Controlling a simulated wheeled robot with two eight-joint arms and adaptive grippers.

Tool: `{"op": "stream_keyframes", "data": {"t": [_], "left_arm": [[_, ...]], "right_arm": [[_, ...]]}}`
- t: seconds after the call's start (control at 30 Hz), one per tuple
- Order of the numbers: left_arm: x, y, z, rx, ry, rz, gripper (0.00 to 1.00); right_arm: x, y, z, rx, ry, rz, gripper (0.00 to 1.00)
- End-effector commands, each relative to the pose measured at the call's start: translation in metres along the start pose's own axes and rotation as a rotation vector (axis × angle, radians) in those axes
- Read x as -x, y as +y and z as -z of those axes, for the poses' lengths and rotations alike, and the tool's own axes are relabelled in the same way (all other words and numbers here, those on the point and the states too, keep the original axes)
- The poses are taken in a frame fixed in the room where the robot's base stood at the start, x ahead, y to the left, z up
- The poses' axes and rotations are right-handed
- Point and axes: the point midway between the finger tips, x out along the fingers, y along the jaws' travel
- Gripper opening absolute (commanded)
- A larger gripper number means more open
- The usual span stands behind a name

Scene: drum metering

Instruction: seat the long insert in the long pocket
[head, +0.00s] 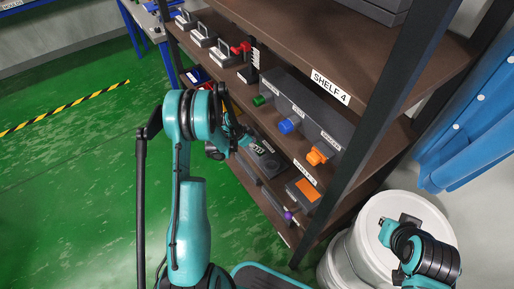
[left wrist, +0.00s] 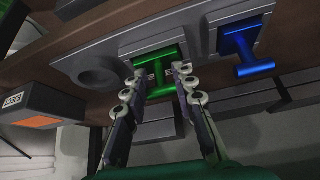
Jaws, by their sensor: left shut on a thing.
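My left gripper (left wrist: 160,88) is shut on a green insert (left wrist: 158,66) with a crossbar handle in the left wrist view. The green insert is over a grey plate (left wrist: 115,45) on the shelf; I cannot tell whether it sits down in a pocket. A round, empty recess (left wrist: 97,73) is in the plate to its left. A blue insert (left wrist: 249,50) with a similar handle stands to its right. In the head view my left gripper (head: 252,146) is at the lower shelf, mostly hidden by its arm. My right gripper (head: 404,222) is over a white drum, its fingers unclear.
A box with an orange label (head: 304,190) stands on the lower shelf near the plate, and a purple knob (head: 288,215) is below it. Grey boxes with green, blue and orange knobs (head: 300,115) fill the shelf above. A white drum (head: 375,215) stands at right. Green floor is clear at left.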

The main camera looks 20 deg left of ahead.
Motion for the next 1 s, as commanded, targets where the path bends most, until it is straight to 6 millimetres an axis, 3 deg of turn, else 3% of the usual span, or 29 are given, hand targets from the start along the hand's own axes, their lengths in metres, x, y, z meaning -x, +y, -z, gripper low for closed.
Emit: {"op": "stream_keyframes", "data": {"t": [0.3,0.33,0.4,0.8,1.0], "left_arm": [[-0.002,0.0,-0.002,0.0,0.0,0.0,0.0],[-0.002,0.0,-0.002,0.0,0.0,0.0,0.29],[-0.001,0.0,-0.001,0.0,0.0,0.0,0.47],[0.003,0.0,0.002,0.0,0.0,0.0,0.47],[0.042,0.0,0.002,0.002,0.0,0.001,0.47]], "right_arm": [[-0.002,0.0,-0.002,0.0,0.0,0.0,0.0],[-0.003,0.0,-0.002,0.0,0.0,0.0,0.0],[-0.002,0.0,-0.001,0.0,0.0,0.0,0.0],[0.003,0.0,0.002,0.0,0.0,0.0,0.0],[0.015,0.0,0.011,0.0,0.0,0.0,0.0]]}}
